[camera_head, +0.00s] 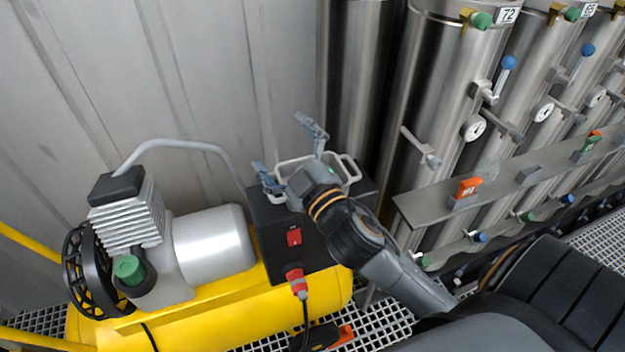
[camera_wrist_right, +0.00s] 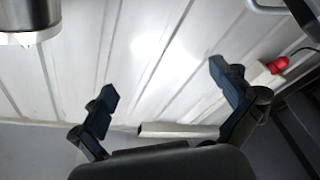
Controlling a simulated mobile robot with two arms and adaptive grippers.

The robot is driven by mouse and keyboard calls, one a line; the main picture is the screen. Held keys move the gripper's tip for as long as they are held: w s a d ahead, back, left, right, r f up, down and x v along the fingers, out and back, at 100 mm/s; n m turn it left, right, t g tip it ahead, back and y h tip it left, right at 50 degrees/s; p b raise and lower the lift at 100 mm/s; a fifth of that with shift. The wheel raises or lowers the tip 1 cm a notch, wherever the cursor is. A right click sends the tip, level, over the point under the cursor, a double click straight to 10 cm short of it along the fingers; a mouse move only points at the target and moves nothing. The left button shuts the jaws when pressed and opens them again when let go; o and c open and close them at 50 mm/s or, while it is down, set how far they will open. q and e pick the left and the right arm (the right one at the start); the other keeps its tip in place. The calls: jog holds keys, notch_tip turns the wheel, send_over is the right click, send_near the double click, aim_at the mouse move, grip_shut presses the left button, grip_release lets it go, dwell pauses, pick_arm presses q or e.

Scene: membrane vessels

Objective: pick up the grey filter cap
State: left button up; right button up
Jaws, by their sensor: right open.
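I cannot make out the grey filter cap for certain in either view. My right gripper (camera_head: 284,150) is open over a white-rimmed tray (camera_head: 353,168) on top of a black box (camera_head: 268,236), and it hides part of the tray. In the right wrist view the two fingers of my right gripper (camera_wrist_right: 163,80) stand wide apart with nothing between them; the pale ribbed wall shows behind. A green cap (camera_head: 128,268) sits on the compressor at the left. My left gripper is not in view.
A compressor with a silver motor (camera_head: 212,247) stands on a yellow tank (camera_head: 215,322). Tall steel vessels (camera_head: 440,80) with valves and gauges stand at the right. A metal ledge (camera_head: 425,205) there carries orange, grey and green pieces. A ribbed wall (camera_head: 240,70) closes the back.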

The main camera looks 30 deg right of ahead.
jog(key=s+a+r+n+g+y, duration=0.2)
jog(key=a+r+n+g+y, duration=0.25)
jog(key=a+n+y, duration=0.55)
jog(key=s+a+r+n+g+y, duration=0.2)
jog(key=a+r+n+g+y, duration=0.3)
jog(key=n+y, duration=0.65)
jog(key=w+d+f+n+g+h, duration=0.1)
jog(key=d+f+n+g+h, duration=0.6)
jog(key=f+n+h, duration=0.4)
jog(key=w+d+f+m+t+h, duration=0.1)
jog(key=d+f+m+h, duration=0.15)
jog(key=d+h, duration=1.1)
jog(key=w+d+f+y, duration=0.1)
jog(key=f, duration=0.1)
jog(key=w+d+f+y, duration=0.1)
jog(key=f, duration=0.1)
jog(key=d+f+y+p, duration=0.1)
jog(key=f, duration=0.1)
jog(key=shift+w+d+f+m+y, duration=0.1)
jog(key=shift+w+d+m+y, duration=0.2)
jog(key=shift+w, duration=0.1)
jog(key=p+x, duration=0.1)
jog(key=x, duration=0.4)
jog(key=shift+s+d+f+p, duration=0.1)
jog(key=shift+f+p, duration=0.15)
jog(key=shift+p, duration=0.1)
jog(key=shift+f, duration=0.35)
